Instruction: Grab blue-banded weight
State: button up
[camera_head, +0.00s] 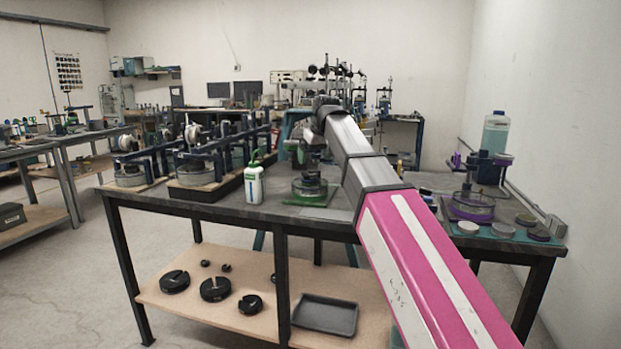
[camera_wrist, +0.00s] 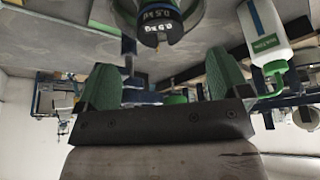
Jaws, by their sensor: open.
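The wrist view is upside down. My gripper (camera_wrist: 163,78) is open in it, its two green-faced fingers apart with nothing held between them. A dark cylindrical piece (camera_wrist: 160,22) with pale lettering and a bluish edge shows at the top of that view, beyond the fingertips and apart from them. It may be the blue-banded weight, but I cannot tell for sure. In the head view my arm reaches over the dark bench, its end above a round, greenish-based apparatus (camera_head: 309,187). My fingers are too small there to make out. No blue band is clear in the head view.
A white bottle with a green top (camera_head: 254,185) stands left of my arm's end; it also shows in the wrist view (camera_wrist: 265,35). Lever frames (camera_head: 205,170) fill the bench's left. Black slotted weights (camera_head: 215,289) and a tray (camera_head: 325,315) lie on the lower shelf.

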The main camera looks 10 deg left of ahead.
aim_at(311, 172)
jog(key=shift+x, duration=3.65)
jog(key=shift+w+r, duration=0.1)
jog(key=c, duration=1.3)
